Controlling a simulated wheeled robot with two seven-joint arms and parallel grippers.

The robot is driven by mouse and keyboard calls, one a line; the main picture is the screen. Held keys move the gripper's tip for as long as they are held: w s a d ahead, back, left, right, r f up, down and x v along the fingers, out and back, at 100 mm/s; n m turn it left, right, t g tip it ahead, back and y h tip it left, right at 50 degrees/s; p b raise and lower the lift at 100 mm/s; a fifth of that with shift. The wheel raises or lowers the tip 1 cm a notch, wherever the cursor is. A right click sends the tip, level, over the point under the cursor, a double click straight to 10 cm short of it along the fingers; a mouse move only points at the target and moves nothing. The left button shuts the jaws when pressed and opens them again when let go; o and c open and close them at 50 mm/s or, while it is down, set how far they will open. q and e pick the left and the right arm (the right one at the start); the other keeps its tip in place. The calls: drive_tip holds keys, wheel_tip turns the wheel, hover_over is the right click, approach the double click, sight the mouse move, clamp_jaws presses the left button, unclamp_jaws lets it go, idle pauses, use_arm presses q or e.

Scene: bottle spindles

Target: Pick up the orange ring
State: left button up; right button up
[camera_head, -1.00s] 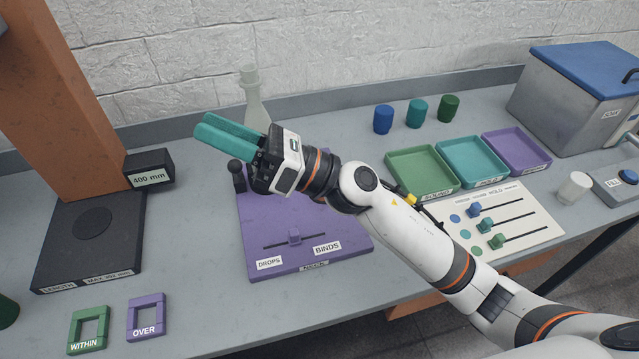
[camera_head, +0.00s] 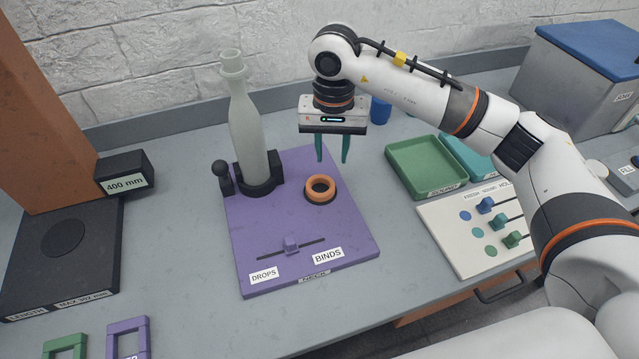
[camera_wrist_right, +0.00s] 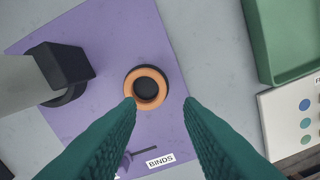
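The orange ring (camera_head: 320,187) lies around a dark round seat on the purple board (camera_head: 340,225), right of the bottle. It also shows in the right wrist view (camera_wrist_right: 147,84), just beyond the fingertips and between them. My right gripper (camera_head: 332,160) points down above and slightly behind the ring in the head view. Its two green fingers are apart with nothing between them, and they show in the right wrist view (camera_wrist_right: 160,102). My left gripper is in neither view.
A pale bottle (camera_head: 245,125) stands in a black holder on the board, left of the ring. The board has a slider (camera_head: 291,243) marked DROPS and BINDS. A green tray (camera_head: 427,167) and a white slider panel (camera_head: 470,245) are to the right.

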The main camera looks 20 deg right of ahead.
sight(332, 185)
wheel_tip(332, 185, down, 3)
drive_tip(key=shift+f, duration=0.1)
drive_tip(key=f, duration=0.1)
drive_tip(key=f+p, duration=0.1)
drive_tip(key=f, duration=0.1)
drive_tip(key=f+p, duration=0.1)
drive_tip(key=shift+s+d+f, duration=0.1)
drive_tip(key=shift+s+f, duration=0.15)
drive_tip(key=shift+f, duration=0.4)
clamp_jaws()
